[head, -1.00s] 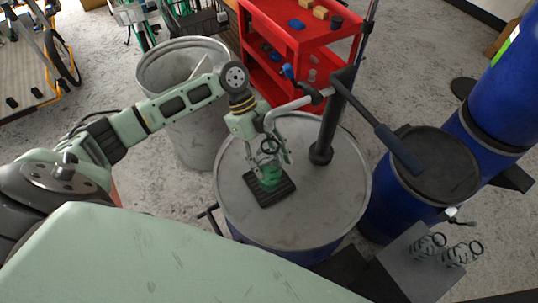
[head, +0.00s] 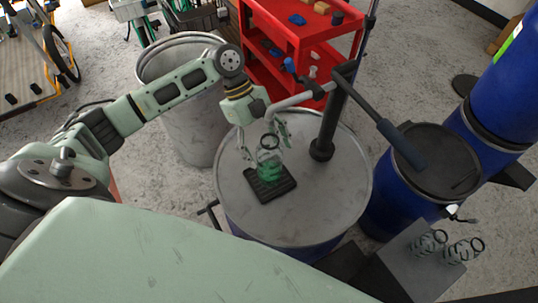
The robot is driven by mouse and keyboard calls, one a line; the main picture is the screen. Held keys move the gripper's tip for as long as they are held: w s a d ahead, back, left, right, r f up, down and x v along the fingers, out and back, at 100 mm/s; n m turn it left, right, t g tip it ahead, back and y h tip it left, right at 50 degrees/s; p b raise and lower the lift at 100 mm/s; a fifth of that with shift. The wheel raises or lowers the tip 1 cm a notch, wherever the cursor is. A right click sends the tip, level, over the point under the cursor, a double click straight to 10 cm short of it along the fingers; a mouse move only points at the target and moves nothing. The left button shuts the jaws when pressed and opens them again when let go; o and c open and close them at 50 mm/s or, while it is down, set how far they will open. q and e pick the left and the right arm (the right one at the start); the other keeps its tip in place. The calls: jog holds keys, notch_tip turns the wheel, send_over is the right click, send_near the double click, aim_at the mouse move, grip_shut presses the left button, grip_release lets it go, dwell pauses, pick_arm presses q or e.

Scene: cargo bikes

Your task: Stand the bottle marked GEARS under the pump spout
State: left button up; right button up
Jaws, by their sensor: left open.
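A green see-through bottle (head: 270,166) with a dark ring at its mouth stands upright on the black ribbed mat (head: 283,190) on the drum top. Its marking is too small to read. The pump (head: 322,150) rises from the drum, and its grey spout pipe (head: 288,101) reaches left and bends down behind my left gripper, above the bottle. My left gripper (head: 265,146) is open, its fingers above and around the bottle's upper part; I cannot tell whether they touch it. My right gripper is not in view.
The pump's dark handle (head: 400,143) sticks out to the right over a blue drum (head: 390,205). Two wire bottle rings stand on a grey stand (head: 418,262) at lower right. A red cart (head: 312,45) and a grey bin (head: 185,135) stand behind.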

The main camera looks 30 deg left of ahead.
pick_arm(q)
jog(key=b+v, duration=0.2)
jog(key=v, duration=0.7)
jog(key=shift+r, duration=0.25)
jog(key=shift+a, duration=0.15)
jog(key=shift+c, duration=0.5)
